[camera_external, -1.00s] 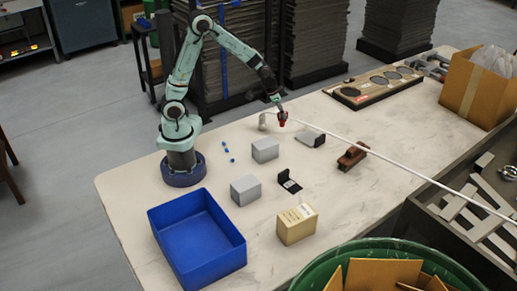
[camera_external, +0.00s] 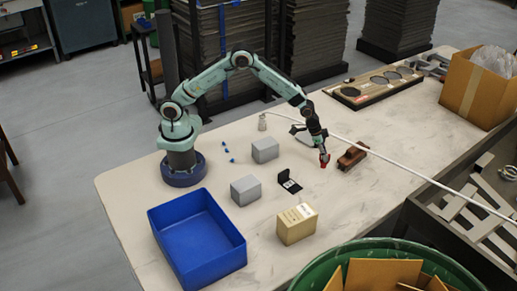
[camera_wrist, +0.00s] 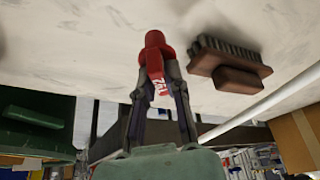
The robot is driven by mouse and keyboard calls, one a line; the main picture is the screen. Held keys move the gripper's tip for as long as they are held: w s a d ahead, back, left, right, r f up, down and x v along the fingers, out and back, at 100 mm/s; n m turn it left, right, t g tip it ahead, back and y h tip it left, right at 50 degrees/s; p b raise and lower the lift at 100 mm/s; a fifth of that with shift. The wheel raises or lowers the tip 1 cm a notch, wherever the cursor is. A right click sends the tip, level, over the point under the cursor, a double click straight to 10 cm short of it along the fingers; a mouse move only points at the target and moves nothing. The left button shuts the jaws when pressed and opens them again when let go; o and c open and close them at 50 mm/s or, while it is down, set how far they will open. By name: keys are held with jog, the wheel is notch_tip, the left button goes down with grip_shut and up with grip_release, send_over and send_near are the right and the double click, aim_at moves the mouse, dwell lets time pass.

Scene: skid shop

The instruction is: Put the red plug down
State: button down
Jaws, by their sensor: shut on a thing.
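The red plug (camera_wrist: 155,50) is held between the fingertips of my gripper (camera_wrist: 158,82), which is shut on it. In the wrist view the plug sticks out past the fingers, over the pale tabletop. In the external view the red plug (camera_external: 324,160) shows at the tip of my gripper (camera_external: 322,148), just left of a brown brush. I cannot tell for sure whether the plug touches the table.
A brown brush (camera_external: 352,157) lies close to the right of my gripper; it also shows in the wrist view (camera_wrist: 235,75). A white rod (camera_external: 400,165) crosses the table behind it. Grey boxes (camera_external: 265,150), a tan box (camera_external: 297,225) and a blue bin (camera_external: 235,257) stand left and front. Bare table (camera_external: 365,200) lies in front.

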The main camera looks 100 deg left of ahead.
jog(key=shift+w+a+f, duration=0.1)
jog(key=shift+w+f, duration=0.5)
jog(key=shift+f, duration=0.1)
jog(key=shift+w+f, duration=0.1)
jog(key=shift+f, duration=1.5)
jog(key=shift+f, duration=0.1)
jog(key=c, duration=1.1)
grip_release()
jog(key=shift+c, duration=0.2)
